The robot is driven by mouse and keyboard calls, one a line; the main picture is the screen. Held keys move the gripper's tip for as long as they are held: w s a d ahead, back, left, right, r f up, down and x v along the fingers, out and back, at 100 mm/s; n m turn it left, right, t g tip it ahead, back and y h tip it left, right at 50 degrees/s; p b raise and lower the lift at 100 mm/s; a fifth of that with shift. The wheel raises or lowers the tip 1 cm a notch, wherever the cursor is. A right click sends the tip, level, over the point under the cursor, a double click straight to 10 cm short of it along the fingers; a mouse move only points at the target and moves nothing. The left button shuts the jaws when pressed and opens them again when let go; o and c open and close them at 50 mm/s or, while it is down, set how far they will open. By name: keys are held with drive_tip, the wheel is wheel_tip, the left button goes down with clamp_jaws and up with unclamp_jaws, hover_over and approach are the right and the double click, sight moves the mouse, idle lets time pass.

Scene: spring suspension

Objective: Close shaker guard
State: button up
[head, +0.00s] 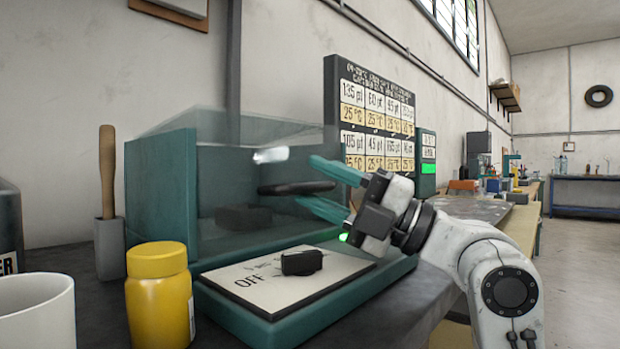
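The shaker (160,190) is a teal box with a clear guard (225,155) at left of centre in the head view. A dark bar-shaped handle (285,188) shows at the guard's front. I cannot tell how far open the guard is. My gripper (308,181) has two teal fingers spread apart, pointing left at the handle. The handle's right end appears between the fingertips; the fingers are not closed on it. Whether either touches it I cannot tell. Below, a black knob (302,262) sits on the pale control panel (255,290) marked OFF.
A yellow jar (160,295), a white mug (38,312) and a wooden-handled tool (107,170) in a grey holder stand left of the shaker. A label board (376,130) stands behind my gripper. The bench continues to the right with small items farther back.

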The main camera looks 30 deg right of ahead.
drive_tip(key=v, duration=0.8)
drive_tip(key=shift+s+d+f+p, duration=0.1)
drive_tip(key=shift+s+d+p, duration=0.15)
drive_tip(key=shift+p, duration=0.15)
